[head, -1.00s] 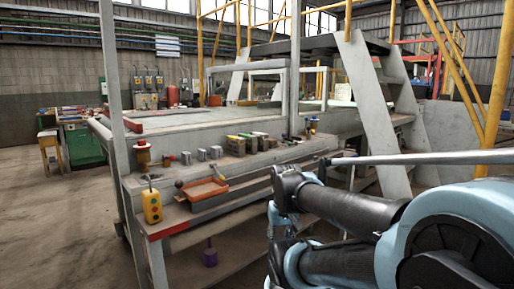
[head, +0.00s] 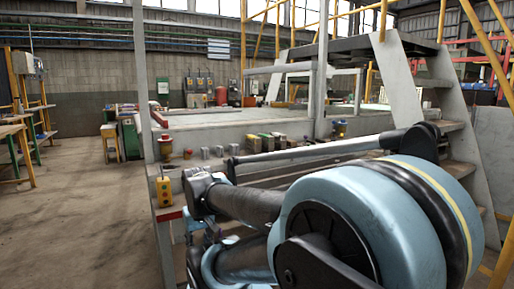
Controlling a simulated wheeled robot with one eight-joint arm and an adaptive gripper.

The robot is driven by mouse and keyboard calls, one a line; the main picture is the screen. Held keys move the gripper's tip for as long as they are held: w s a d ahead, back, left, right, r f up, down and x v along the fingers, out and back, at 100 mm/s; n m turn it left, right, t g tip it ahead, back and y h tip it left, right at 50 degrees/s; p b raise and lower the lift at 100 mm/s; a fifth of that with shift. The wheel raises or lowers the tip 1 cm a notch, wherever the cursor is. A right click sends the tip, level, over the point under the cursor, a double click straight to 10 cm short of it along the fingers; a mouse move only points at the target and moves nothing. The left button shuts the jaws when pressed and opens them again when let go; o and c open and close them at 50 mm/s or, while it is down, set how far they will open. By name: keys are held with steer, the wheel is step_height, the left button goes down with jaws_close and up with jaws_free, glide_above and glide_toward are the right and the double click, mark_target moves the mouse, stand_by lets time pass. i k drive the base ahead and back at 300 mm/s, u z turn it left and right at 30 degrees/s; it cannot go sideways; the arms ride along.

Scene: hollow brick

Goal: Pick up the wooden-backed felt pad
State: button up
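I cannot clearly make out a wooden-backed felt pad in the head view. Several small blocks stand in a row on the bench ledge, including grey ones (head: 219,151) and a yellow-green group (head: 252,144). They are too small to tell whether one is the pad. My arm covers much of the ledge's front and lower part, so a pad there would be hidden. My gripper cannot be made out; only my folded arm shows, in front of the bench.
A yellow control box (head: 164,191) stands at the ledge's left end, with a red and brass fitting (head: 165,147) behind it. Metal stairs (head: 455,150) rise at the right. Open concrete floor (head: 85,220) lies at the left, with worktables (head: 12,130) beyond.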

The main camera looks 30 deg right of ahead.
mark_target(291, 143)
steer(key=u, duration=1.6)
steer(key=k, duration=1.4)
steer(key=z, duration=2.2)
steer(key=i, duration=1)
